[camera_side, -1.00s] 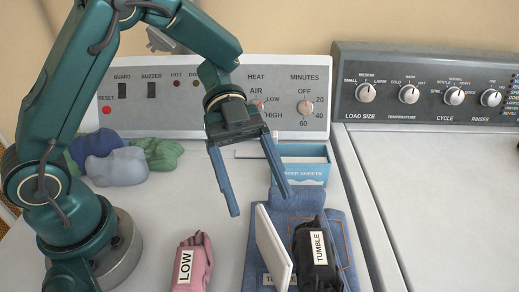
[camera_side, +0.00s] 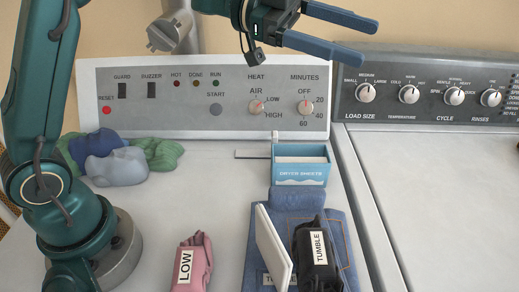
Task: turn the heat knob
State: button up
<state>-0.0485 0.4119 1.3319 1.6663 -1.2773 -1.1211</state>
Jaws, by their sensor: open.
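The heat knob (camera_side: 256,107) is a small round silver dial with a red pointer on the white dryer panel (camera_side: 180,125). The word HEAT is above it, with AIR, LOW and HIGH around it. The pointer seems to lie toward the upper right, near LOW, but it is too small to be sure. My gripper (camera_side: 365,38) is open and empty. Its two blue fingers point right, above and to the right of the heat knob in the picture and apart from it. Nothing hides the knob.
The minutes knob (camera_side: 305,107) is just right of the heat knob. A dryer sheets box (camera_side: 300,172) stands below. A pink LOW bundle (camera_side: 192,264), a black TUMBLE bundle (camera_side: 317,258) and a white panel (camera_side: 272,248) are in front. Folded cloths (camera_side: 117,167) lie left.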

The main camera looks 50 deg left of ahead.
jog(key=w+a+r+n+t+y, duration=0.4)
jog(key=w+a+n+t+y, duration=0.35)
jog(key=a, duration=0.25)
jog(key=w+a+r+n+t+y, duration=0.55)
jog(key=w+a+n+t, duration=0.2)
jog(key=a+n, duration=0.2)
jog(key=a+f+n+g+y, duration=0.5)
jog(key=a+n+y, duration=0.4)
jog(key=a, duration=0.3)
jog(key=n+g+h, duration=0.5)
jog(key=g+h, duration=0.4)
jog(key=g, duration=0.1)
send_over(255, 105)
jog(key=s+a, duration=0.1)
jog(key=s, duration=0.2)
jog(key=f, duration=2.1)
jog(key=shift+w+f, duration=0.25)
jog(key=shift+f, duration=0.05)
jog(key=x, duration=0.4)
jog(key=shift+s+a, duration=0.1)
jog(key=shift+a, duration=0.05)
jog(key=shift+w+f, duration=0.25)
jog(key=shift+f, duration=0.25)
